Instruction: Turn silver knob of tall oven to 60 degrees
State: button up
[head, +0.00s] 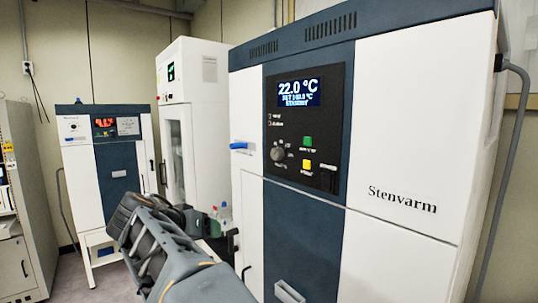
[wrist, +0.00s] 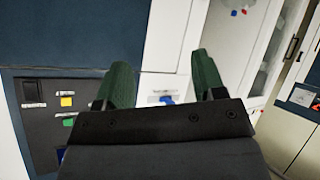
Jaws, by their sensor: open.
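The tall oven (head: 400,120) stands at the right of the head view, white and dark blue, marked "Stenvarm". Its silver knob (head: 278,154) is on the black control panel (head: 330,135), left of the green button (head: 308,142) and yellow button (head: 306,164). The display (head: 299,92) reads 22.0 °C, with a smaller set line that is hard to read. My gripper (wrist: 160,65) is open and empty. In the wrist view its green fingers are spread before the oven's white front, with the panel at lower left. The knob is not visible there.
A smaller oven (head: 122,180) and a tall white cabinet (head: 195,110) stand behind. My arm crosses the lower middle of the head view.

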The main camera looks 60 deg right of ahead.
jog(key=d+r+m+g+h, duration=0.35)
jog(key=d+r+m, duration=0.25)
jog(key=r, duration=0.3)
jog(key=m+g+h, duration=0.3)
jog(key=m, duration=0.3)
send_near(274, 154)
jog(key=shift+y, duration=0.25)
jog(key=p+x, duration=0.1)
jog(key=x, duration=0.2)
jog(key=p+x, duration=0.2)
jog(key=x, duration=0.1)
jog(key=p+x, duration=0.2)
jog(key=x, duration=0.1)
jog(key=shift+r, duration=0.35)
jog(key=shift+s+d+f, duration=0.1)
jog(key=shift+s+d, duration=0.05)
jog(key=shift+d, duration=0.3)
jog(key=c, duration=0.9)
